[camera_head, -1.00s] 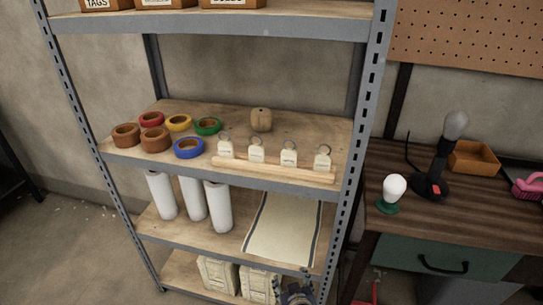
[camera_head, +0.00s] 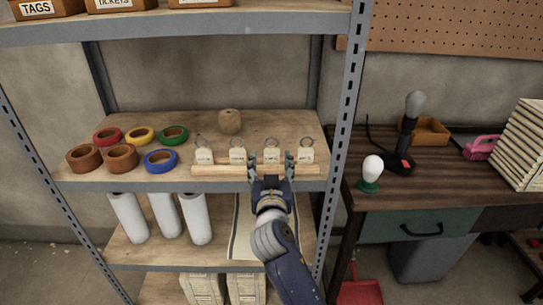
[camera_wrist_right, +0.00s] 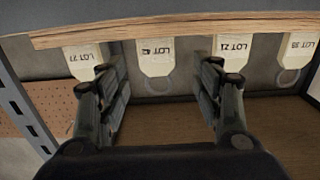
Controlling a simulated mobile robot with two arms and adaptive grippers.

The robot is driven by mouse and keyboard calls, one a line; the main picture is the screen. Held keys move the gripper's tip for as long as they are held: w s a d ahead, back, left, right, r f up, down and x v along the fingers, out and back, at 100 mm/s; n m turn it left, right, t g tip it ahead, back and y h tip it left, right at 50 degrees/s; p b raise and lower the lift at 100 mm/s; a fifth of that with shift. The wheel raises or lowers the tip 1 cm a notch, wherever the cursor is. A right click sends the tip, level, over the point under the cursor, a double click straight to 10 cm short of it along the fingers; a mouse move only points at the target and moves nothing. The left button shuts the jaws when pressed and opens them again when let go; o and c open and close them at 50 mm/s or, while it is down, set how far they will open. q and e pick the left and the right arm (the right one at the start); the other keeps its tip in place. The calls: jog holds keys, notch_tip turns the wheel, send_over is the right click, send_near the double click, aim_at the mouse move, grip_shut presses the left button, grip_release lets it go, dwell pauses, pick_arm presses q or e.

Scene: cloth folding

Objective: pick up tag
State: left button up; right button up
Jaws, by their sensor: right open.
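Several pale tags with metal rings lean in a row against a wooden strip (camera_head: 225,170) on the middle shelf. From the left in the head view they are a first tag (camera_head: 204,156), a second tag (camera_head: 237,156), a third tag (camera_head: 271,155) and a last tag (camera_head: 306,155). My right gripper (camera_head: 271,162) is open, its fingers on either side of the third tag. In the right wrist view, upside down, that tag (camera_wrist_right: 155,60) sits between the open fingers and seems to read LOT 42. The fingers overlap the neighbouring tags in that view. My left gripper is out of view.
Tape rolls (camera_head: 121,157) and a twine ball (camera_head: 229,121) share the middle shelf (camera_head: 270,122). White rolls (camera_head: 164,215) stand below. A grey shelf post (camera_head: 342,130) rises to the right of my gripper, with the workbench (camera_head: 450,200) beyond it.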

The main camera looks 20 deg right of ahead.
aim_at(272, 153)
jog(key=shift+w+d+r, duration=0.15)
jog(key=shift+w, duration=0.35)
jog(key=x, duration=0.4)
jog(key=shift+w+d, duration=0.25)
jog(key=shift+s, duration=0.1)
jog(key=c, duration=1)
